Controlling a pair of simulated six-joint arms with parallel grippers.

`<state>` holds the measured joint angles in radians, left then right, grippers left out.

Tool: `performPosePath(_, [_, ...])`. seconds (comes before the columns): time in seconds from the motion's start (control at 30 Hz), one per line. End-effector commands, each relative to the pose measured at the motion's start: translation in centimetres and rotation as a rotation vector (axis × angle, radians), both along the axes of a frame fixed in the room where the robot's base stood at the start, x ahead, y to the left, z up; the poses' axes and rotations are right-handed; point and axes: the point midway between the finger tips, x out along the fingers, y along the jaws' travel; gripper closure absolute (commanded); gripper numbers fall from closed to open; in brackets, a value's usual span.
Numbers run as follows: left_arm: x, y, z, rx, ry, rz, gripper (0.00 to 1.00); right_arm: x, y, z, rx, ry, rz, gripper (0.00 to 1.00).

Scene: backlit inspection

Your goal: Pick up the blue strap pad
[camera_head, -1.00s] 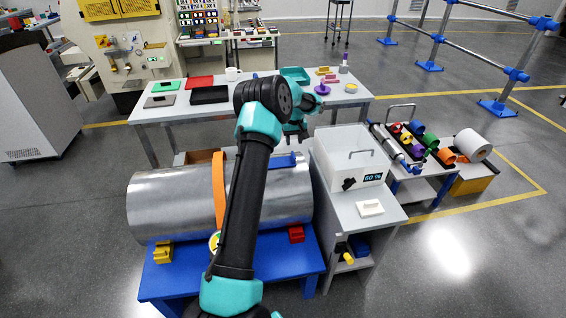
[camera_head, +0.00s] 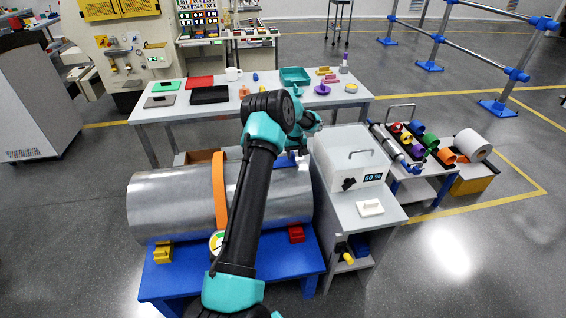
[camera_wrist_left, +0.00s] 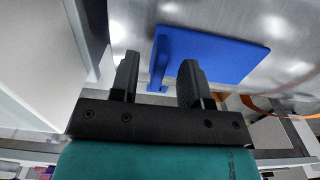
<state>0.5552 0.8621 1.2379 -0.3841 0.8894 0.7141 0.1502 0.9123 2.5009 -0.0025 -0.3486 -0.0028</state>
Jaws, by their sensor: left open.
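The blue strap pad (camera_wrist_left: 222,58) is a flat blue plate with a raised upright rib along one edge. It rests on the shiny metal cylinder (camera_wrist_left: 285,22), and in the head view it shows partly behind my arm on the cylinder's right top (camera_head: 286,163). My left gripper (camera_wrist_left: 158,75) is open and close to the pad. In the wrist view the pad's rib appears between the two dark fingers, with the right finger overlapping the plate. I cannot tell whether either finger touches it. My right gripper is not in view.
The cylinder, with an orange strap (camera_head: 219,190), lies on a blue stand (camera_head: 180,278) holding yellow (camera_head: 162,252) and red (camera_head: 296,234) blocks. A grey cabinet with a white box (camera_head: 350,157) stands close on the right. A work table (camera_head: 165,115) is behind.

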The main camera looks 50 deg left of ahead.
Motion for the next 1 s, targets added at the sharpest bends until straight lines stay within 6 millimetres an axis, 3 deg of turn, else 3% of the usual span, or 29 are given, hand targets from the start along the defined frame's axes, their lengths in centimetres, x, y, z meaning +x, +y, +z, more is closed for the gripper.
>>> performPosePath(0.2, [0.0,0.0,-2.2,0.000,0.000,0.001,0.57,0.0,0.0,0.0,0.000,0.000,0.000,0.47])
performPosePath(0.7, [0.0,0.0,-2.3,0.001,0.000,0.001,0.58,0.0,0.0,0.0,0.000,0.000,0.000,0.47])
performPosePath(1.0, [0.0,0.0,-2.3,0.001,0.000,0.000,0.87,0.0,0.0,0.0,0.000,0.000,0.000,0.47])
